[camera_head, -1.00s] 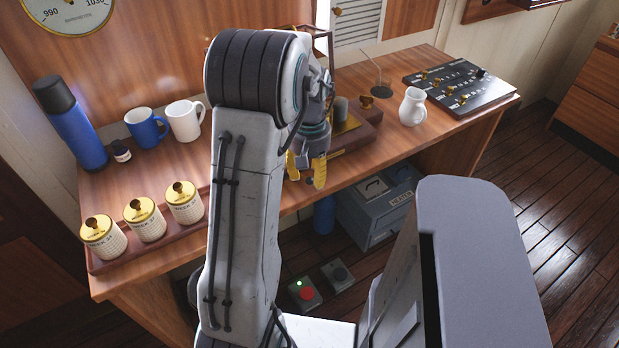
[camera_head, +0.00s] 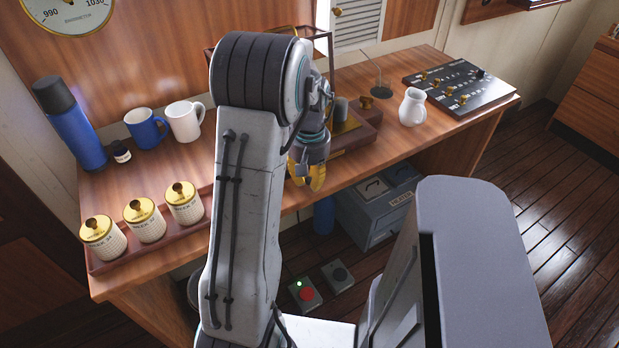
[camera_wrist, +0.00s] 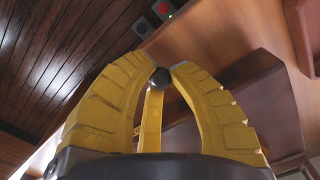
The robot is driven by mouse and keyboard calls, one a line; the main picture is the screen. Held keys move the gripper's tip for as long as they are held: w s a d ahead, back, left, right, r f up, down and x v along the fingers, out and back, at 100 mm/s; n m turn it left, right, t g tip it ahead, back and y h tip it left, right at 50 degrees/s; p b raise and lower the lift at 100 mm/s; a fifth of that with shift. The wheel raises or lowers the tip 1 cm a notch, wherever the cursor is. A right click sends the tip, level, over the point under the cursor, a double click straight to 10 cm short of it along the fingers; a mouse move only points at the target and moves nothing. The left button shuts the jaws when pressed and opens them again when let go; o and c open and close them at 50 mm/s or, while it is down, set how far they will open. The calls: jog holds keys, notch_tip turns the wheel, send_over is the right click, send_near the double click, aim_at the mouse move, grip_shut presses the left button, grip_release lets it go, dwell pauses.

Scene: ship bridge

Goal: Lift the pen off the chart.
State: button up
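The pen and the chart cannot be made out; my arm hides much of the area. A wooden-based instrument (camera_head: 362,137) with a grey cylinder (camera_head: 342,109) and a brass plate stands behind my gripper, partly hidden. My gripper (camera_head: 317,184) is in front of it, above the desk's front edge. In the wrist view, its two yellow fingers (camera_wrist: 158,70) close in on either side of a black ball knob (camera_wrist: 160,78). The knob tops a thin yellow brass-like lever (camera_wrist: 152,120). The fingertips appear to touch the knob.
Several brass-topped canisters (camera_head: 145,220), a blue flask (camera_head: 72,125), a blue mug (camera_head: 145,128) and a white mug (camera_head: 184,121) stand left. A white jug (camera_head: 412,107) and a switch panel (camera_head: 460,85) stand right. A grey-blue box (camera_head: 378,212) is under the desk.

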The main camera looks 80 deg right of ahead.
aim_at(293, 196)
grip_shut()
jog(key=shift+w+a, duration=0.1)
jog(key=shift+a, duration=0.05)
jog(key=a+m, duration=0.1)
jog(key=m, duration=0.1)
jog(key=w+m+b, duration=0.1)
jog(key=shift+w+a+f+m, duration=0.1)
jog(key=shift+w+a+m, duration=0.1)
jog(key=shift+a+m, duration=0.2)
jog(key=shift+w+a+m+b, duration=0.3)
jog(key=shift+w+m, duration=0.25)
jog(key=shift+m, duration=0.4)
jog(key=shift+w+a+m+b, duration=0.25)
jog(key=shift+w+m, duration=0.25)
jog(key=shift+m, duration=0.45)
jog(key=o, duration=0.6)
grip_release()
jog(key=shift+o, duration=0.2)
jog(key=shift+s+d, duration=0.1)
